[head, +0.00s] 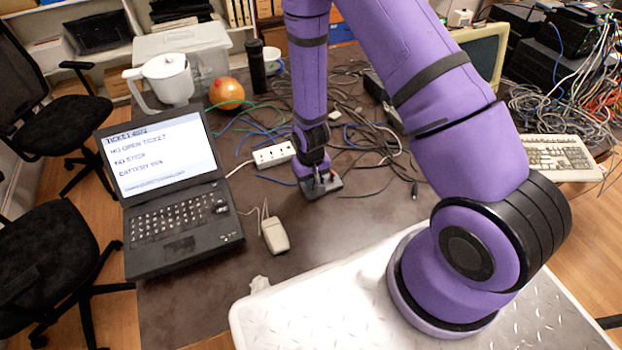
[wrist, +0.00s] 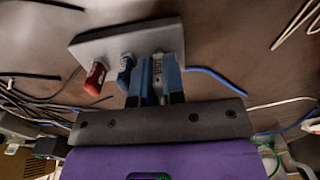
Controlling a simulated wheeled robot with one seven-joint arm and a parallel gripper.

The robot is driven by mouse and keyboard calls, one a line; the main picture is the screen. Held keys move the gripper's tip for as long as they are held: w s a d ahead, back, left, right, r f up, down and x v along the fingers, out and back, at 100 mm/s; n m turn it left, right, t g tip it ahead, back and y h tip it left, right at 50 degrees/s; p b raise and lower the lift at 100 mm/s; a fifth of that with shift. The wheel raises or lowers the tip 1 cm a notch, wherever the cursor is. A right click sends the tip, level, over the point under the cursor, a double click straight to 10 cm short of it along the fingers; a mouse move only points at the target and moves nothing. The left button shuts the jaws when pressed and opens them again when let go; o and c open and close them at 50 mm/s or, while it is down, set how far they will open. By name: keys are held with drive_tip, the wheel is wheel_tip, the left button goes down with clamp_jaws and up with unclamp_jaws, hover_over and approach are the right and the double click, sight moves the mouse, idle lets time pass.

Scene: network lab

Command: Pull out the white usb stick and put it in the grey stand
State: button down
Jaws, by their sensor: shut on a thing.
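My gripper (wrist: 157,66) points down at the grey stand (wrist: 100,45), its two blue fingers shut on a pale stick (wrist: 158,73), probably the white usb stick. Only a narrow strip of it shows between the fingers. The fingertips are right at the stand's edge; I cannot tell whether the stick is seated in a slot. A red stick (wrist: 95,78) and a blue stick (wrist: 125,72) stand in the stand beside my fingers. In the head view the stand (head: 333,187) is on the dark table below my gripper (head: 318,180); the held stick is too small to make out there.
The open laptop (head: 185,215) at left shows "NO STICK" on its screen. A mouse (head: 275,235) and a white power strip (head: 273,155) lie near the stand. Tangled cables (head: 375,130) spread behind it. Bare table lies in front of the stand.

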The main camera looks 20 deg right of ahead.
drive_tip(key=shift+f, duration=0.25)
idle(0.7)
drive_tip(key=c, duration=1.1)
unclamp_jaws()
drive_tip(key=shift+r, duration=0.1)
wheel_tip(320, 180, up, 11)
drive_tip(key=shift+f, duration=0.2)
